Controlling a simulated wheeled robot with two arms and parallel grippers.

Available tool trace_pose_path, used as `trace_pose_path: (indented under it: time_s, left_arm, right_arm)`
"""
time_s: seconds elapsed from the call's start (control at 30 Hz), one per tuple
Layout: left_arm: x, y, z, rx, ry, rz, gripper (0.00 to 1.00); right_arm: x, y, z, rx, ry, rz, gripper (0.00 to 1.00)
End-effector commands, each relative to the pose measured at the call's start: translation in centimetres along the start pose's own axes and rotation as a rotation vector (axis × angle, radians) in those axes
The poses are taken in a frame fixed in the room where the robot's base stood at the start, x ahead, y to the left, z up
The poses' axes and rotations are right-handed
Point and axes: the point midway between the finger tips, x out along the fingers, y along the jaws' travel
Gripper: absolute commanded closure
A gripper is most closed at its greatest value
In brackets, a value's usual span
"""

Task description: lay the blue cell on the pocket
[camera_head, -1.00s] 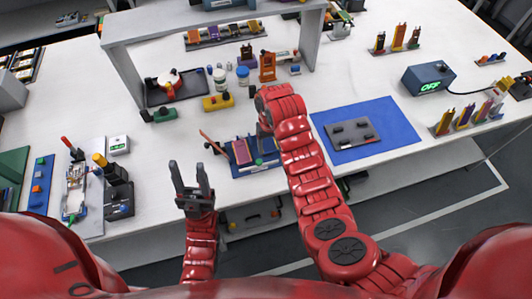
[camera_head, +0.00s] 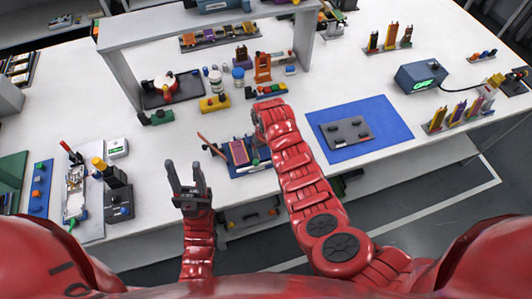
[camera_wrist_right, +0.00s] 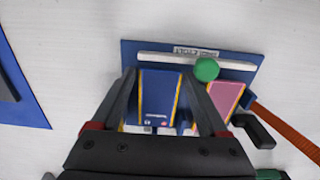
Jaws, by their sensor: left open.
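The blue cell (camera_wrist_right: 160,95), with yellow side edges, is between the fingers of my right gripper (camera_wrist_right: 158,80) in the right wrist view. I cannot tell whether the fingers touch it. It is at a blue rack (camera_wrist_right: 240,62) beside a pink cell (camera_wrist_right: 225,97). In the head view my right arm partly hides this spot; the pink cell (camera_head: 239,152) shows left of it. My left gripper (camera_head: 187,172) is open and empty, left of the rack. A grey plate with dark blocks (camera_head: 346,132) lies on a blue mat (camera_head: 385,118); I cannot make out a pocket on it.
A brown stick (camera_head: 211,145) leans at the rack's left side. An orange stand (camera_head: 263,68) and small jars (camera_head: 216,78) are behind it. A blue box (camera_head: 421,77) stands at the right. The table between rack and mat is partly covered by my right arm.

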Motion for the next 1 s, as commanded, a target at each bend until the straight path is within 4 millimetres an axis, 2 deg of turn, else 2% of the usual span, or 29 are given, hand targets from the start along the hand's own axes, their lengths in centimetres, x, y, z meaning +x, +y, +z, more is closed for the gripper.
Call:
trace_pose_path:
  time_s: [0.03, 0.1, 0.43, 0.57, 0.77, 0.9, 0.93, 1.0]
  left_arm:
    - [0.0, 0.0, 0.0, 0.000, 0.000, 0.000, 0.50]
    - [0.0, 0.0, 0.0, 0.000, 0.000, 0.000, 0.50]
    - [0.5, 0.0, -0.1, 0.000, 0.000, 0.000, 0.50]
    - [-0.1, 0.0, 0.0, 0.000, 0.000, 0.000, 0.50]
    - [-1.2, 0.1, 0.2, 0.000, 0.000, 0.000, 0.50]
    - [-2.1, 0.1, 0.4, 0.000, 0.000, 0.000, 0.50]
    - [-1.1, 0.1, 0.2, 0.000, 0.000, 0.000, 0.50]
    - [-0.4, 0.0, 0.1, 0.000, 0.001, 0.000, 0.50]
  right_arm:
    - [-0.1, 0.0, 0.0, 0.000, 0.000, 0.000, 0.12]
    - [-0.1, 0.0, 0.0, 0.000, 0.000, 0.000, 0.03]
    - [-0.6, -0.1, 0.0, -0.001, 0.000, 0.000, 0.03]
    - [-1.1, 0.0, -0.2, -0.001, 0.005, -0.002, 0.03]
    - [-3.6, 0.0, -0.2, -0.001, 0.007, 0.000, 0.03]
    - [-6.3, 0.1, -0.1, 0.000, 0.005, 0.001, 0.03]
    - [-7.8, -0.1, -0.1, -0.001, 0.005, 0.000, 0.03]
    - [-9.5, 0.0, -0.2, 0.000, 0.006, 0.001, 0.03]
